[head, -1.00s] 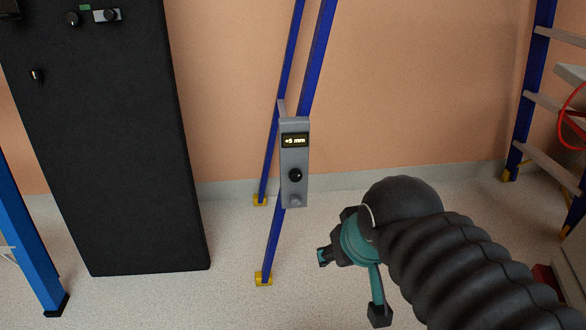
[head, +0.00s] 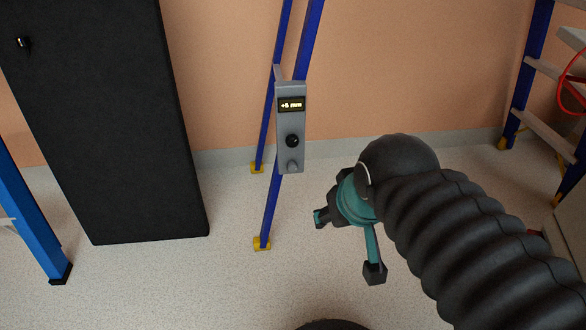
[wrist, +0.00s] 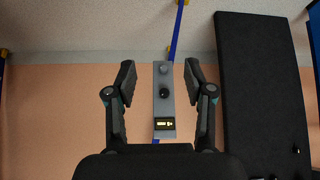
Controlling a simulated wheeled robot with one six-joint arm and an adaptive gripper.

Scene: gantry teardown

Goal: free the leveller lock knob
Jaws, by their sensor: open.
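A grey leveller box (head: 290,115) is fixed on a blue leg of the stand in the head view. It has a small lit display (head: 291,104) reading in mm, its digit unclear. Below it are a round black knob (head: 292,141) and a smaller grey knob (head: 292,166); I cannot tell which is the lock knob. My gripper (head: 347,245) is open and empty, to the lower right of the box. In the wrist view the box appears upside down, with the black knob (wrist: 166,92) and grey knob (wrist: 163,69) between the open fingers (wrist: 160,76), apart from them.
A tall black panel (head: 105,130) stands to the left, with a blue post (head: 30,215) before it. A blue ladder-like frame (head: 515,105) and a red ring (head: 565,85) are at the right. The stand's yellow feet (head: 262,243) rest on clear speckled floor.

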